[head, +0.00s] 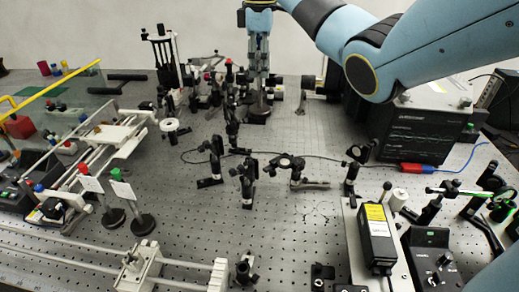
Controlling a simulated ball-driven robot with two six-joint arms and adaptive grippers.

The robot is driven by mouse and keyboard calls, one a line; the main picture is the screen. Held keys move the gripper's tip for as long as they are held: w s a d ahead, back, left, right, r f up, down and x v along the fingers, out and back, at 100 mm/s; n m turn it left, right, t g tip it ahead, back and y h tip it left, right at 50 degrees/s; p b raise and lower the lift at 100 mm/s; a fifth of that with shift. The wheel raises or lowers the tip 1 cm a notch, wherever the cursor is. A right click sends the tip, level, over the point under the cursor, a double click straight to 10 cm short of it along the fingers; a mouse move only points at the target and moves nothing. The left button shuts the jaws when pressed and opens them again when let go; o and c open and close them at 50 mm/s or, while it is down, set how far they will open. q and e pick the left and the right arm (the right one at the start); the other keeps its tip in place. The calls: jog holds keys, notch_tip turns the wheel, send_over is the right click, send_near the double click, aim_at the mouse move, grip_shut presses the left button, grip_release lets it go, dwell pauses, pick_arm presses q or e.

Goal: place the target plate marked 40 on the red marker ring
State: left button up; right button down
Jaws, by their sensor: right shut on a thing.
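My right gripper (258,76) reaches down from the top at the back of the bench. It is shut on a slim upright stand with a round dark base (258,115), which is largely hidden by the fingers. I cannot read any mark on it, nor tell whether its base touches the bench. Two similar stands with white label plates are at the left: one with a red knob (90,183) and one with a green knob (122,189). Their numbers are too small to read. I cannot make out the red marker ring. My left gripper is not in view.
The perforated bench (290,230) has bare room at centre front. Optic mounts (246,183) stand mid-bench, with a thin black cable behind. Tall posts (163,55) stand left of my right gripper. A dark instrument box (415,130) is at the right. White rails (80,250) cross front left.

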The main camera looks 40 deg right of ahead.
aim_at(260, 108)
jog(key=shift+s+a+f, duration=0.1)
jog(key=shift+a+f, duration=0.05)
jog(key=shift+f, duration=0.1)
notch_tip(260, 108, down, 8)
jog(key=b, duration=0.8)
jog(key=shift+r, duration=0.2)
jog(key=shift+f+b, duration=0.45)
jog(key=shift+f, duration=0.25)
notch_tip(260, 108, down, 9)
jog(key=shift+f, duration=0.2)
jog(key=c, duration=1.8)
grip_release()
jog(key=shift+f, duration=0.15)
jog(key=o, duration=0.4)
